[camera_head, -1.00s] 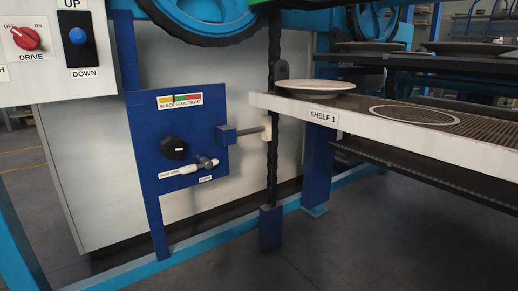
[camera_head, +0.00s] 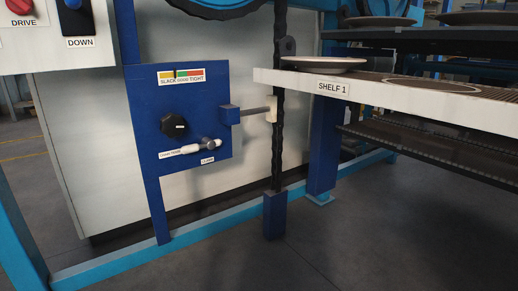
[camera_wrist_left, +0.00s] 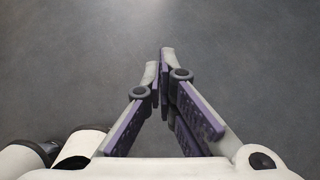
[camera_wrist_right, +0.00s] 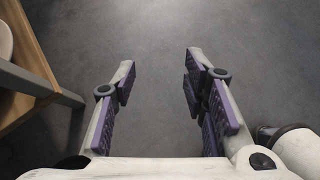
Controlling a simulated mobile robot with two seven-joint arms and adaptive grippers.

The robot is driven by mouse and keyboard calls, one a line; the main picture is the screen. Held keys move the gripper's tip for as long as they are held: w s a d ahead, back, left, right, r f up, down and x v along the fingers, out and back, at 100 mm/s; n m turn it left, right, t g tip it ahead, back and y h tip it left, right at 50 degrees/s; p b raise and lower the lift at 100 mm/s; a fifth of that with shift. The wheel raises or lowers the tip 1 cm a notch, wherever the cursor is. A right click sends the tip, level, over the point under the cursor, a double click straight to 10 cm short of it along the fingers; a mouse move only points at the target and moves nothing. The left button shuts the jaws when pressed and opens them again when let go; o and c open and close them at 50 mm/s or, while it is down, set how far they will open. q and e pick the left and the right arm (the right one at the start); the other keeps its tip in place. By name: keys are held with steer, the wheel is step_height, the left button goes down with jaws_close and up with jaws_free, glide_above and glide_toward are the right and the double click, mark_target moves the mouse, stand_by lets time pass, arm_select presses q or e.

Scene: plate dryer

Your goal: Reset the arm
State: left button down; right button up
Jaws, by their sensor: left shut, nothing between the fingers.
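My left gripper (camera_wrist_left: 160,80) is shut and empty in the left wrist view, above bare grey floor. My right gripper (camera_wrist_right: 160,85) is open and empty in the right wrist view, also above bare floor. Neither gripper shows in the head view. In the head view the plate dryer has a blue panel (camera_head: 143,105) with a slack-to-tight gauge (camera_head: 181,77), a black knob (camera_head: 173,127) and a white-handled lever (camera_head: 189,149).
A shelf labelled SHELF 1 (camera_head: 300,85) juts in at the right with a plate (camera_head: 324,63) on it. The DRIVE switch panel (camera_head: 40,55) is at upper left. A wooden-edged piece (camera_wrist_right: 36,55) stands left of my right gripper. The floor (camera_head: 330,250) in front is clear.

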arm_select(q)
steer(key=w+r+t+p, duration=0.2)
steer(key=w+r+p, duration=0.3)
steer(key=r+p, duration=0.5)
steer(key=w+r+t+p, duration=0.3)
steer(key=w+r+p, duration=0.3)
steer(key=r+p, duration=0.5)
steer(key=w+r+t+p, duration=0.2)
steer(key=w+r+p, duration=0.4)
steer(key=p, duration=1.1)
steer(key=s+v, duration=0.1)
steer(key=v, duration=0.3)
steer(key=shift+a+r, duration=0.15)
steer(key=shift+r, duration=0.2)
arm_select(e)
steer(key=w+r+t, duration=0.2)
steer(key=w+r, duration=0.3)
steer(key=r, duration=0.5)
steer(key=w+r+t, duration=0.3)
steer(key=w+r, duration=0.3)
steer(key=r, duration=0.5)
steer(key=w+r+t, duration=0.2)
steer(key=w+r, duration=0.4)
steer(key=r, duration=0.4)
steer(key=shift+w+d+r, duration=0.15)
steer(key=shift+w+r, duration=0.05)
steer(key=shift+r, duration=0.15)
